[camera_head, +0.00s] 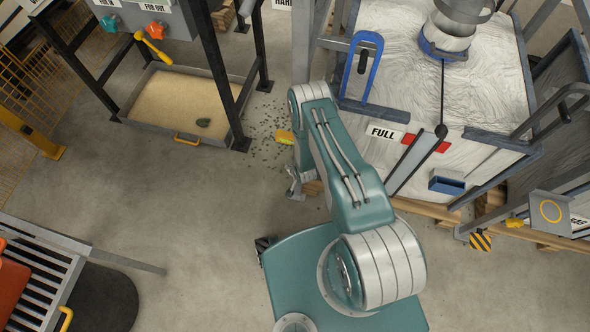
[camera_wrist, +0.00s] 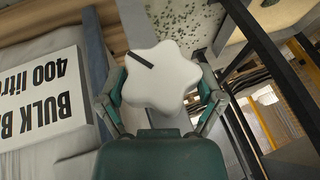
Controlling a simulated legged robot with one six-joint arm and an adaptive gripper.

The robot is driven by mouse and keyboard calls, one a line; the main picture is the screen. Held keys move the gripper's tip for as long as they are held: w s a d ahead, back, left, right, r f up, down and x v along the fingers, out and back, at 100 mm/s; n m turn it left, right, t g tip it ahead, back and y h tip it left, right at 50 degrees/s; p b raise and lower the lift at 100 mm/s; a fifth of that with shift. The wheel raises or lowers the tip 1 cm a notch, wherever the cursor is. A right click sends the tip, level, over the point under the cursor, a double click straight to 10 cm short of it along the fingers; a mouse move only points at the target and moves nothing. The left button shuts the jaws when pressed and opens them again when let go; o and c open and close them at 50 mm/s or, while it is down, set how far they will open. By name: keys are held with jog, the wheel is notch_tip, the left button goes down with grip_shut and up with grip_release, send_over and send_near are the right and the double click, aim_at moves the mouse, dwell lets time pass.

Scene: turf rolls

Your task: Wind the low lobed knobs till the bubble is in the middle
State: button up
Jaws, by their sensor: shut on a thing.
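A white lobed knob (camera_wrist: 160,82) with a black stripe on its face fills the middle of the wrist view. My gripper (camera_wrist: 160,98) has a finger on each side of it and is shut on the knob's lobes.
A large white bag (camera_head: 480,100) stands in a frame marked FULL (camera_head: 385,132). A sand tray (camera_head: 180,104) with a yellow handle lies to the left under a dark-legged stand. A slatted rack (camera_head: 40,282) is at lower left. The concrete floor (camera_head: 170,205) between is clear.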

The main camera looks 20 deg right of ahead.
jog(key=t+y, duration=0.1)
jog(key=y, duration=0.1)
jog(key=m+t+y, duration=0.1)
jog(key=t+y, duration=0.1)
jog(key=y, duration=0.1)
jog(key=shift+d+t, duration=0.2)
jog(key=shift+t, duration=0.1)
dwell(0.5)
jog(key=o, duration=0.9)
jog(key=shift+c, duration=0.2)
jog(key=v, duration=1.2)
jog(key=shift+f, duration=0.2)
jog(key=shift+d, duration=0.15)
